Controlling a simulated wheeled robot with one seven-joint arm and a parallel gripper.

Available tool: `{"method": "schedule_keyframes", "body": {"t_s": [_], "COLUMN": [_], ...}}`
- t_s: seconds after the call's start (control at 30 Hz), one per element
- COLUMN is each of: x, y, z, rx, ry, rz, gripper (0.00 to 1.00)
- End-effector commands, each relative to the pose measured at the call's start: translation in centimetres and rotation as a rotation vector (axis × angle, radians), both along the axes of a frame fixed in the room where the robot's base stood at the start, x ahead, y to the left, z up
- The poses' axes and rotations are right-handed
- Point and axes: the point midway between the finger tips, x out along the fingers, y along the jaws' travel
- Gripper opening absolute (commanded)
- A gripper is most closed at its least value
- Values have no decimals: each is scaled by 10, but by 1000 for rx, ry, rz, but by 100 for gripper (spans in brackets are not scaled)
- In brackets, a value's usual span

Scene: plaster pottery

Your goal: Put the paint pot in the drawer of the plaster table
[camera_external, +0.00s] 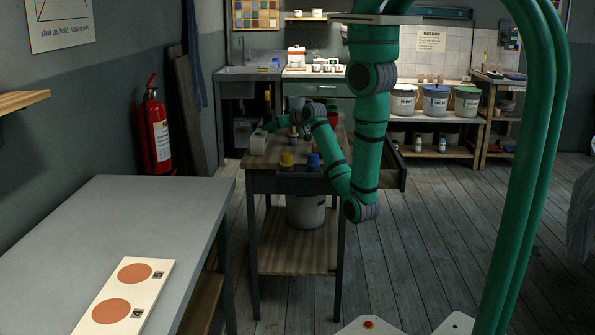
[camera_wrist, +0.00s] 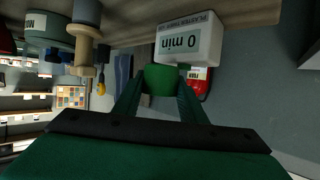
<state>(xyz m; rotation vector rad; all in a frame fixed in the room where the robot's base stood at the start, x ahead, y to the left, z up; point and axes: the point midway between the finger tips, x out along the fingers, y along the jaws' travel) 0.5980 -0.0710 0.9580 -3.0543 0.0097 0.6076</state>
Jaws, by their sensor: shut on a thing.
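My gripper (camera_wrist: 160,88) is shut on a small green pot (camera_wrist: 160,79), which sits between its two green fingers. In the external view my gripper (camera_external: 273,126) reaches left over the back left part of the plaster table (camera_external: 262,184), and the pot is too small to make out clearly there. The table's drawer (camera_external: 403,166) sticks out on the right side, behind my arm, and appears open. Its inside is mostly hidden. A yellow pot (camera_external: 287,159) and a blue pot (camera_external: 313,160) stand at the table's near edge.
A white timer box (camera_external: 258,143) stands at the table's left edge; it also shows close beyond the held pot in the wrist view (camera_wrist: 188,40). A red thing (camera_external: 333,119) stands farther back. A white bucket (camera_external: 305,211) is on the lower shelf.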

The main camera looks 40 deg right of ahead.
Motion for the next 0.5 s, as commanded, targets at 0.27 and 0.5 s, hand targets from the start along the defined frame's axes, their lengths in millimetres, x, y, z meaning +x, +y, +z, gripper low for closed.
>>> {"method": "schedule_keyframes", "body": {"t_s": [0.27,0.5], "x": [1,1], "y": [1,1], "z": [39,84], "rx": [-1,-1], "ry": [-8,-6], "rz": [0,1], "gripper": [15,15]}}
